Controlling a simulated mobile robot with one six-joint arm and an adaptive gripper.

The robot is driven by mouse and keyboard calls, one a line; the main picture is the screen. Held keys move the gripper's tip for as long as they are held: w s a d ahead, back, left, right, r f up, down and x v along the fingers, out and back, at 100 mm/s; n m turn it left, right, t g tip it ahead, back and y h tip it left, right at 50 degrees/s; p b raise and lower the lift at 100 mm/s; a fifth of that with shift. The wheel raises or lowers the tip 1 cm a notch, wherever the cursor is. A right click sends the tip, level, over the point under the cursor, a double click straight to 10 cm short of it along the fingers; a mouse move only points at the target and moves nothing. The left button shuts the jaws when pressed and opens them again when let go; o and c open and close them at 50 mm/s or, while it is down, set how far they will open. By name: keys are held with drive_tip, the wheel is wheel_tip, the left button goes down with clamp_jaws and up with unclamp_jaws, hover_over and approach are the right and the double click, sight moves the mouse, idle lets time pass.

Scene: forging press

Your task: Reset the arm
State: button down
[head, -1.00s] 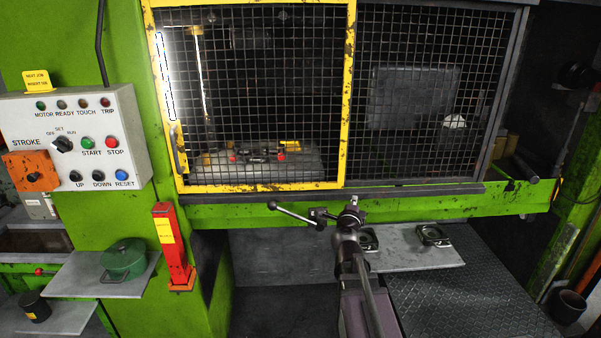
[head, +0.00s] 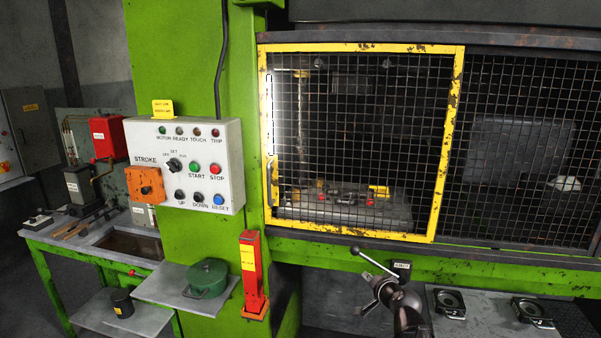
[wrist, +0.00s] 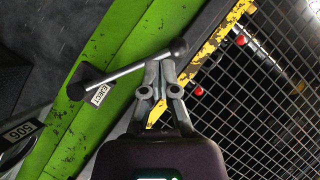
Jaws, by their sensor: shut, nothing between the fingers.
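My gripper (head: 381,287) is at the lower middle of the head view, in front of the green press beam. In the wrist view its two grey fingers (wrist: 159,72) are closed together with nothing between them. An eject lever (wrist: 130,70), a metal rod with a dark grip, crosses just beyond the fingertips; I cannot tell whether they touch it. The same lever (head: 378,264) shows in the head view, its black end up and to the left. A small EJECT label (head: 401,267) is fixed to the beam beside it.
A yellow-framed mesh guard (head: 449,150) stands above the beam. A control box (head: 208,188) is on the green column, with a red post (head: 252,275) below. A green pot (head: 207,280) sits on a shelf at left. A grey plate (head: 481,325) lies at lower right.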

drive_tip(key=s+a+f+n+g, duration=0.5)
drive_tip(key=s+f+n+g, duration=0.15)
drive_tip(key=s+f, duration=0.25)
drive_tip(key=s+d+f+g+h, duration=0.1)
drive_tip(key=s+g+h, duration=0.1)
drive_tip(key=s, duration=0.3)
drive_tip(key=s+d+f+n+g+h, duration=0.1)
drive_tip(key=s+f+g+h, duration=0.1)
drive_tip(key=s+g, duration=0.3)
drive_tip(key=shift+d+f, duration=0.3)
drive_tip(key=shift+w, duration=0.1)
idle(0.7)
